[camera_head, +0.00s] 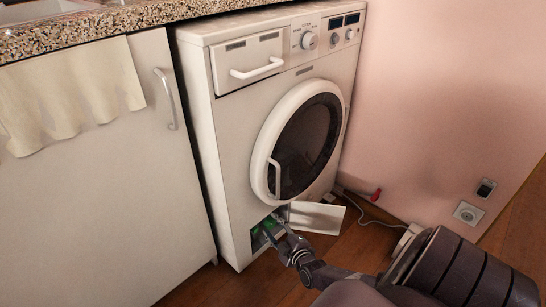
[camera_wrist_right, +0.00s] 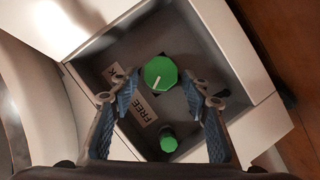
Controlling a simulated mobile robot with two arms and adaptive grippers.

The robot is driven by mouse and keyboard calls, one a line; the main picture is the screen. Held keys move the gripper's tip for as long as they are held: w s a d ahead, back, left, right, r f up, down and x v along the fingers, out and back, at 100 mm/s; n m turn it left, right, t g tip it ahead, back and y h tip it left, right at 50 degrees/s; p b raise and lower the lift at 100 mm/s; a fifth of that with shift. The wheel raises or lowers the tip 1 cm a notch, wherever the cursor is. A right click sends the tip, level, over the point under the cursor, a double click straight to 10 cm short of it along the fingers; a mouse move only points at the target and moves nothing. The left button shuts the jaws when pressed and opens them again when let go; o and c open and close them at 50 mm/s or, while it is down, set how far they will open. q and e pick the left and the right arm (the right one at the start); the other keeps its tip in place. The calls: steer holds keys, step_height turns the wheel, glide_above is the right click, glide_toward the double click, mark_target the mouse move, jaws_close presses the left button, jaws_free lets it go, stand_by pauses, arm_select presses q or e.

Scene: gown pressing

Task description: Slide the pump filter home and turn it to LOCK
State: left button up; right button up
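The pump filter (camera_wrist_right: 160,73) is a green knob with a white line, inside the square recess (camera_wrist_right: 205,48) low in the washing machine. A FREE label (camera_wrist_right: 145,112) and a partly hidden label ending in K (camera_wrist_right: 114,72) are beside it. In the head view, green shows in the low opening (camera_head: 258,246). My right gripper (camera_wrist_right: 160,80) is open in the wrist view. Its fingers are on either side of the knob, with gaps showing; I cannot tell the depth between them. It also shows in the head view (camera_head: 273,239). My left gripper is not in view.
A smaller green cap (camera_wrist_right: 168,144) is below the knob in the recess. The open flap (camera_head: 318,217) lies to the right of the opening. The washing machine (camera_head: 230,130) stands between a cabinet (camera_head: 110,200) and a pink wall. A cable (camera_head: 375,213) lies on the floor.

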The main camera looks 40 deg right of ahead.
steer(key=shift+o, duration=0.6)
steer(key=shift+s+a, duration=0.15)
steer(key=shift+s, duration=0.35)
steer(key=v, duration=1.1)
steer(key=shift+r, duration=0.1)
